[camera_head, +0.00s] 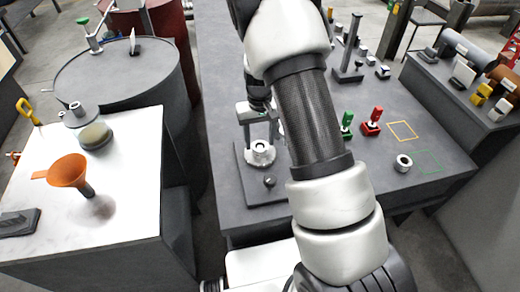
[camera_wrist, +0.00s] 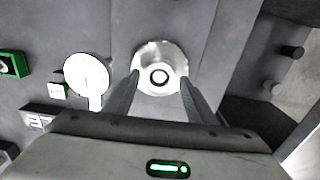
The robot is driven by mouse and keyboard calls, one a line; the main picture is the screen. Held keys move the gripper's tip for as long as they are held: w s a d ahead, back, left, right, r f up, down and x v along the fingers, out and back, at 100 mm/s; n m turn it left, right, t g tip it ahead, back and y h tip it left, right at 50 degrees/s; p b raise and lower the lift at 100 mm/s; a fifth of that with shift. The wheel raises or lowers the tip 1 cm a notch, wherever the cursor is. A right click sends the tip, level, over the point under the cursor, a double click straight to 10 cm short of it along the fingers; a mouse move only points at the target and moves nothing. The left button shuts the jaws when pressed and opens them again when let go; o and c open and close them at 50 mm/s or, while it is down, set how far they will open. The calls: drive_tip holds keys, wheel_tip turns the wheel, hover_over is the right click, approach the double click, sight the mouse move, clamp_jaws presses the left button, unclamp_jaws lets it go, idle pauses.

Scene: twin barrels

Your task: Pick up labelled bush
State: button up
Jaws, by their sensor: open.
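In the wrist view, a round silver bush-like piece (camera_wrist: 160,56) with a dark centre hole lies on a grey surface. My gripper (camera_wrist: 160,84) is open, with one finger at each side of its near edge and nothing visibly clamped. I can read no label on this piece. In the head view, a small silver ring (camera_head: 403,163) stands on the grey bench beside a green outline. A silver ring-shaped piece (camera_head: 260,153) sits at the foot of a small press. My arm crosses the bench there, and my gripper's fingers cannot be made out.
In the wrist view, a white round piece (camera_wrist: 88,76) and a small tagged block (camera_wrist: 57,89) lie left of the fingers. In the head view, a green-handled tool (camera_head: 347,122) and red-handled tool (camera_head: 372,122) stand on the bench. An orange funnel (camera_head: 68,171) is on the left table.

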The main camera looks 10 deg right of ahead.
sight(260, 147)
drive_tip(key=shift+f, duration=1.5)
drive_tip(key=c, duration=1.2)
wheel_tip(260, 147, up, 11)
drive_tip(key=shift+r+p, duration=0.2)
drive_tip(key=shift+p, duration=0.65)
